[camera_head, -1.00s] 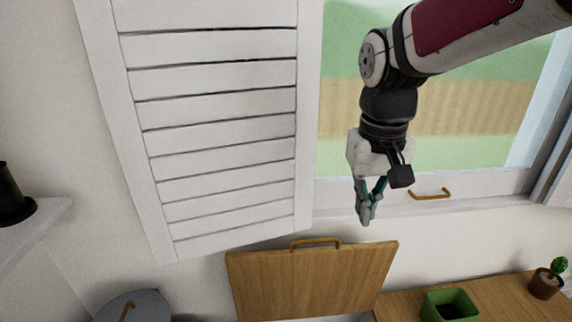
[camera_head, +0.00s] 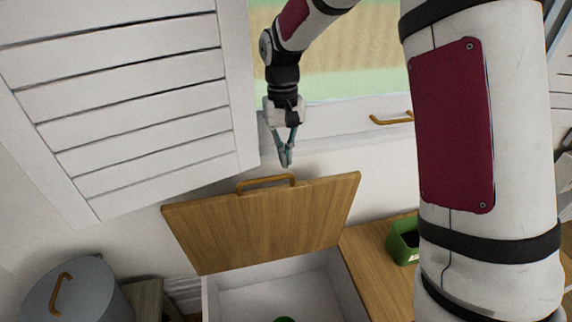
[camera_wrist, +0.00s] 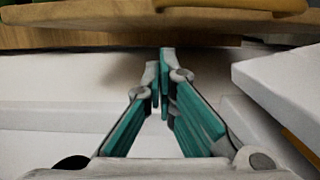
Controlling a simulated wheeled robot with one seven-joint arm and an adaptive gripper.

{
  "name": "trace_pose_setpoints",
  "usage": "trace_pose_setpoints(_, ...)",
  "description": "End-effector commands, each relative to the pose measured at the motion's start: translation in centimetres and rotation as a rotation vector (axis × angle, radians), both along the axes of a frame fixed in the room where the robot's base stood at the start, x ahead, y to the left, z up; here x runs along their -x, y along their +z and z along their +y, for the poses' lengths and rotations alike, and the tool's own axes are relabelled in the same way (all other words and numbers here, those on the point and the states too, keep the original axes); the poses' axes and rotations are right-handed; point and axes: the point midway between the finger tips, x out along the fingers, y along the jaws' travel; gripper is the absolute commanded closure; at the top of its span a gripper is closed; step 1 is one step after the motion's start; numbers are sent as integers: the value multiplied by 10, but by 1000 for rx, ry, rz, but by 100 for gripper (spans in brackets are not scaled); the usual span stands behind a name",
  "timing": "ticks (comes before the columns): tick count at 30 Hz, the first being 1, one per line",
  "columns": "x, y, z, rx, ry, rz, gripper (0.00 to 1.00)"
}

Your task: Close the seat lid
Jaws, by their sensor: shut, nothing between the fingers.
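The wooden seat lid (camera_head: 265,225) stands raised, tilted up at the back of the white seat box (camera_head: 275,290). A curved wooden handle (camera_head: 265,183) sits on its top edge. My gripper (camera_head: 286,162) is shut and empty, pointing down just above and behind the lid's top edge, near the right end of the handle. In the wrist view, my gripper's fingertips (camera_wrist: 162,62) point toward the lid's edge (camera_wrist: 90,35) across the top of the picture. The fingers look apart from the lid; exact contact cannot be told. Part of a green thing shows inside the box.
A white louvred shutter (camera_head: 120,110) hangs open at the upper left. The window sill with its handle (camera_head: 391,118) lies behind my gripper. A grey lidded bin (camera_head: 75,295) stands at lower left. A green pot (camera_head: 402,242) sits on the wooden bench top (camera_head: 375,262) at right.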

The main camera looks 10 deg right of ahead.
Motion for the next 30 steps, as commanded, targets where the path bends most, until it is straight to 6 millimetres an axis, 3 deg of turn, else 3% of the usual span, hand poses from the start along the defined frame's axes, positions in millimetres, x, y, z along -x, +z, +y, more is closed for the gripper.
trace_pose_setpoints(9,9,-56,0,0,0,3,100)
trace_pose_setpoints(15,12,-79,0,0,1,1,100)
trace_pose_setpoints(30,14,-86,0,0,0,-2,100)
